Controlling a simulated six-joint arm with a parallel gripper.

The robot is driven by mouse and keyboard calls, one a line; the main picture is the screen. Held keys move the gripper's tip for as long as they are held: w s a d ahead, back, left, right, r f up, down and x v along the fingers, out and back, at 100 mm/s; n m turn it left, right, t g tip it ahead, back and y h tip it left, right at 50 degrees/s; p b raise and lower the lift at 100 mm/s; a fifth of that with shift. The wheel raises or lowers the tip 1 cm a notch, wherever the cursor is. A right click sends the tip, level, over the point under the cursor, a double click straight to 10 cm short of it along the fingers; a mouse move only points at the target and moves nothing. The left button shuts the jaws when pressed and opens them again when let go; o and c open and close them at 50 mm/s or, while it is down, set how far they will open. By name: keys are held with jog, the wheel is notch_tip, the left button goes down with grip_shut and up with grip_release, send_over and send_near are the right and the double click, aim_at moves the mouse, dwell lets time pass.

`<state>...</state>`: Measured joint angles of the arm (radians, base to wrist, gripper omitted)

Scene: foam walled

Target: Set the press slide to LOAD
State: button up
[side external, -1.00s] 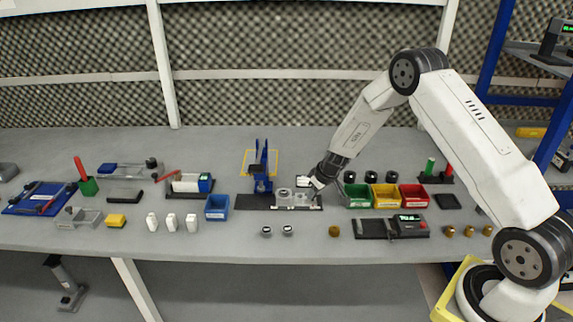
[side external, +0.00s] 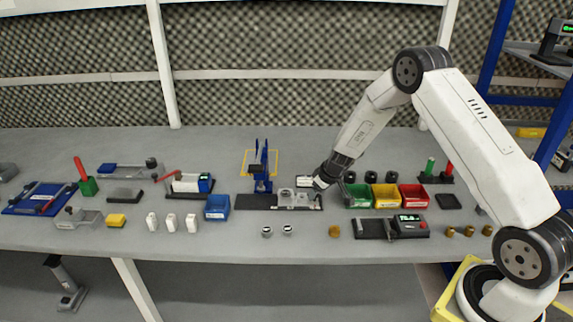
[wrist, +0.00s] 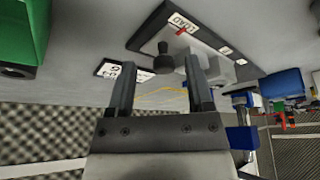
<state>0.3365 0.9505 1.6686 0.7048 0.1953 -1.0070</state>
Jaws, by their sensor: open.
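The press slide (side external: 297,196) is a light grey block on a dark base plate, right of the blue press (side external: 262,170). In the wrist view the slide (wrist: 215,68) carries a black knob (wrist: 163,62). A white LOAD label (wrist: 182,22) is on the dark plate, with a small red mark at its edge. My gripper (side external: 317,182) is at the right end of the slide, tilted low. In the wrist view my gripper (wrist: 160,55) is open, with the knob showing between its two fingers. I cannot tell whether the knob is between the fingertips or just beyond them.
Green (side external: 358,196), yellow (side external: 386,197) and red (side external: 413,195) bins stand close to the right of my gripper. A blue bin (side external: 217,207) is to the left. A printed white card (wrist: 120,72) is near the fingers.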

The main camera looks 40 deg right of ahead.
jog(key=shift+r, duration=0.15)
jog(key=v, duration=0.7)
jog(key=shift+s+r, duration=0.2)
dwell(0.4)
jog(key=s+a+r+g, duration=0.1)
jog(key=s+a+r, duration=0.3)
jog(key=s+a, duration=0.3)
jog(key=s+a+r, duration=0.4)
jog(key=s+a, duration=0.4)
jog(key=s, duration=0.5)
jog(key=shift+a+r+g, duration=0.3)
jog(key=shift+r+g, duration=0.05)
jog(key=shift+g, duration=0.05)
dwell(0.6)
